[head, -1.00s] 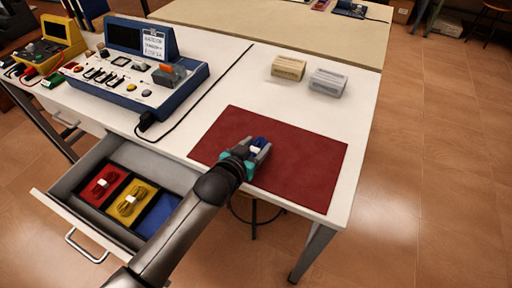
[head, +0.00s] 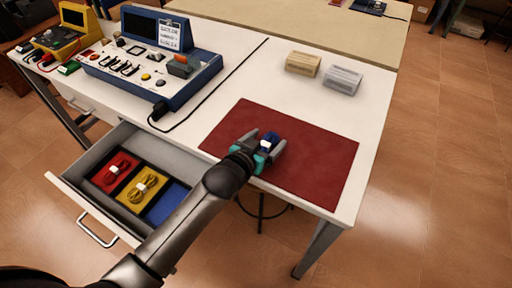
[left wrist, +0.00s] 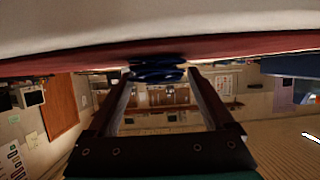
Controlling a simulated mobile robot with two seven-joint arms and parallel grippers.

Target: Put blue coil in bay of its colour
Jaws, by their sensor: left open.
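The blue coil (head: 270,141) lies on the dark red mat (head: 315,170) on the white table. My left gripper (head: 267,142) is open, with a finger on either side of the coil. In the left wrist view the coil (left wrist: 155,72) shows between the fingertips (left wrist: 158,76); I cannot tell whether the fingers touch it. The open drawer (head: 66,186) has coloured bays. The blue bay (head: 172,199) looks empty where it shows, and my left arm hides part of it. A red coil (head: 117,171) and a yellow coil (head: 145,188) lie in the bays beside it. My right gripper is out of view.
A blue instrument console (head: 150,65) and a yellow one (head: 65,35) stand at the back left. A black cable (head: 215,87) runs across the table. A tan box (head: 303,64) and a grey box (head: 343,79) stand behind the mat. The mat's right side is clear.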

